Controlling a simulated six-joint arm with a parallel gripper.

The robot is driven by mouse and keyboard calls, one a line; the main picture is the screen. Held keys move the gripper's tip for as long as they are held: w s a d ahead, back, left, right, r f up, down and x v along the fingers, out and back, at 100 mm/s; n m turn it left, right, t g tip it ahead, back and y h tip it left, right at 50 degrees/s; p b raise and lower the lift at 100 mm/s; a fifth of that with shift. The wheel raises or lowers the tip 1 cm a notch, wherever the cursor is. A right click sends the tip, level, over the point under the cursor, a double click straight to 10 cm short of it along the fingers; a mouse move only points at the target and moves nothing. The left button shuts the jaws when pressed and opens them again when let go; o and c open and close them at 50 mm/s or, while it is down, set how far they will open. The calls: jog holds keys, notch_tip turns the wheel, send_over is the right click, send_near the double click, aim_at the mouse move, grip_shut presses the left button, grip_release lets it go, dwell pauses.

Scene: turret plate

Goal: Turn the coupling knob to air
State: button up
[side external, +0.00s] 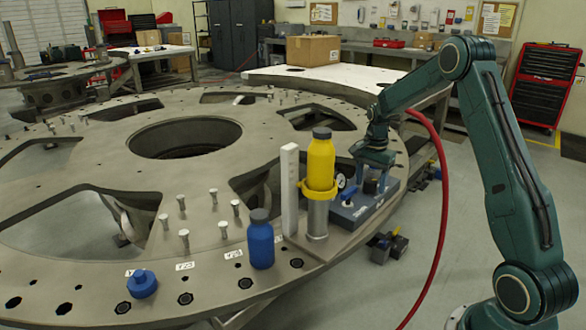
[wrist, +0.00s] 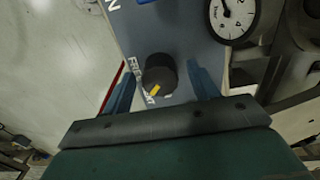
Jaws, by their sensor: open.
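The black coupling knob (wrist: 160,72) sits on a blue-grey panel (wrist: 185,45) in the wrist view. Its yellow mark points to the lower left, toward white lettering that the knob partly covers; I cannot read a full label. My gripper (wrist: 162,80) is open, with one blue finger on each side of the knob and a visible gap at both sides. In the side view my gripper (side external: 376,158) is over the panel box (side external: 352,214), and the knob (side external: 370,187) shows just below it. I cannot tell how far the fingertips reach down beside the knob.
A round gauge (wrist: 232,18) is on the panel near the right finger. A red hose (side external: 442,220) curves on the right.

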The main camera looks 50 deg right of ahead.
jog(key=shift+f, duration=0.15)
jog(key=c, duration=1)
jog(key=shift+n, duration=0.5)
jog(key=n, duration=0.3)
jog(key=shift+n, duration=2.5)
